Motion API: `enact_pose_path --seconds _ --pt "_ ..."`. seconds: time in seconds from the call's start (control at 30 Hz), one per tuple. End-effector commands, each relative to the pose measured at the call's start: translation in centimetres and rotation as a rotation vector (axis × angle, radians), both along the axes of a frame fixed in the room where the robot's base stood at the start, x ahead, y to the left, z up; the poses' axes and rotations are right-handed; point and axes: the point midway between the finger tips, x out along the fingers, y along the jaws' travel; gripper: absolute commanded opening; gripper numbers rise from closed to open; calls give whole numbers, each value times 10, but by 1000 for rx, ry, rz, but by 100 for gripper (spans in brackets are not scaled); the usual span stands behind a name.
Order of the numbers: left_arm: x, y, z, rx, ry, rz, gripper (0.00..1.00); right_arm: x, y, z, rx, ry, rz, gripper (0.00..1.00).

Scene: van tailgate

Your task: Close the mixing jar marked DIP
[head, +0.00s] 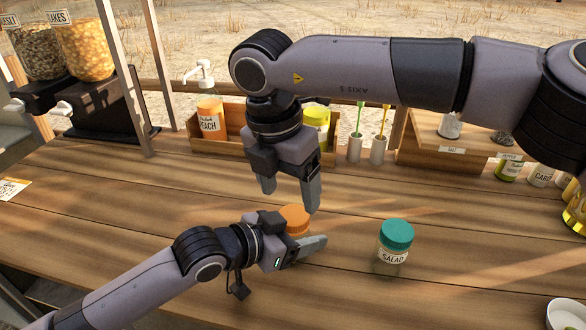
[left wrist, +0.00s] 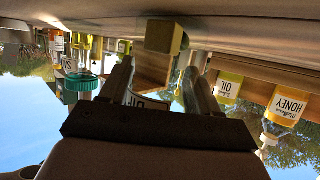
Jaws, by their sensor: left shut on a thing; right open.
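The jar with the orange lid (head: 295,216) stands on the counter between the fingers of my left gripper (head: 300,236), which is shut on its body. In the left wrist view, which is upside down, part of its label (left wrist: 148,102) shows between the fingers; the lettering is partly hidden and looks like DIP. The lid is at the top of the jar; whether it is tight cannot be told. My right gripper (head: 291,199) is open and empty, pointing down just above the orange lid, its fingers spread to either side.
A jar marked SALAD with a teal lid (head: 396,240) stands to the right. Behind are a wooden crate (head: 236,150) with a peach bottle (head: 211,118), two white holders with brushes (head: 378,150), and a wooden shelf (head: 430,158).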

Motion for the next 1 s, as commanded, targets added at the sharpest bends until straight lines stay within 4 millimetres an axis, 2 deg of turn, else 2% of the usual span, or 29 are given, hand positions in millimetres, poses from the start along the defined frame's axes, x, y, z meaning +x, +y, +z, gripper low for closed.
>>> enact_pose_path --seconds 1.0 --pt "0 0 0 0 0 0 0 2 -3 19 -21 185 1647 75"
